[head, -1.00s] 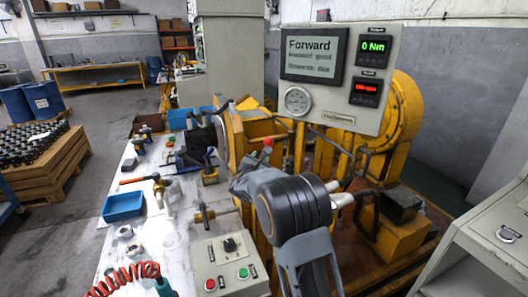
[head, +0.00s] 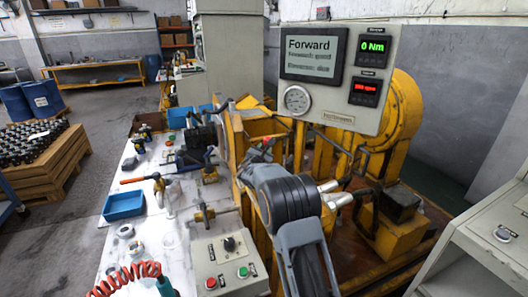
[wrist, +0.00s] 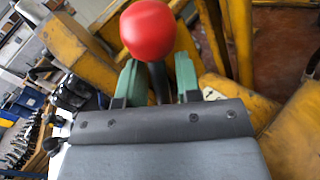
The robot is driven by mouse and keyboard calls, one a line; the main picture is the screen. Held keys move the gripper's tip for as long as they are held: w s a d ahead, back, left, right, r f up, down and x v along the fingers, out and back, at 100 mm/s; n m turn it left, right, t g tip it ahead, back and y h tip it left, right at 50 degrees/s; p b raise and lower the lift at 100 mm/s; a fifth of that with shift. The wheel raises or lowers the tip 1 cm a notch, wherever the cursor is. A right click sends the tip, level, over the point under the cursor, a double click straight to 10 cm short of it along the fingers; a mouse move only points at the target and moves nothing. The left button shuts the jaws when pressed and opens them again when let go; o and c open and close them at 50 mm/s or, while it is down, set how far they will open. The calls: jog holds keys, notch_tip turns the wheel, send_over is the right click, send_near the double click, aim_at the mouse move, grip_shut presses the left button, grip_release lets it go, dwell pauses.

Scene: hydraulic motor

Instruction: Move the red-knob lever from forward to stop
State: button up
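The red knob (wrist: 148,30) of the lever fills the upper middle of the wrist view, on a dark shaft (wrist: 158,84). My gripper (wrist: 158,72) has its two green fingers on either side of this shaft, just below the knob. Gaps show between the fingers and the shaft, so it looks open around the lever. In the head view the red knob (head: 267,142) is small and partly hidden by my gripper (head: 257,156) at the yellow machine. The display (head: 314,54) reads "Forward".
The yellow machine frame (head: 404,110) stands close behind and to the right of my arm. A control box (head: 228,262) with a knob and red and green buttons sits on the white bench below. A blue tray (head: 123,205) lies further left.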

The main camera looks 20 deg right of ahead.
grip_shut()
jog(key=shift+a+f+b, duration=0.15)
jog(key=shift+a+b, duration=0.05)
jog(key=shift+b, duration=0.4)
jog(key=a+n+b, duration=0.1)
jog(key=b, duration=0.1)
jog(key=a+n+t+b, duration=0.1)
jog(key=b, duration=0.1)
jog(key=a+n+t+b, duration=0.1)
jog(key=a+b, duration=0.1)
jog(key=shift+r+h, duration=0.35)
jog(key=shift+h, duration=0.05)
jog(key=shift+a+r+n+t+b, duration=0.35)
jog(key=shift+a+n+t, duration=0.2)
jog(key=shift+n, duration=0.25)
jog(key=shift+o, duration=1.1)
grip_release()
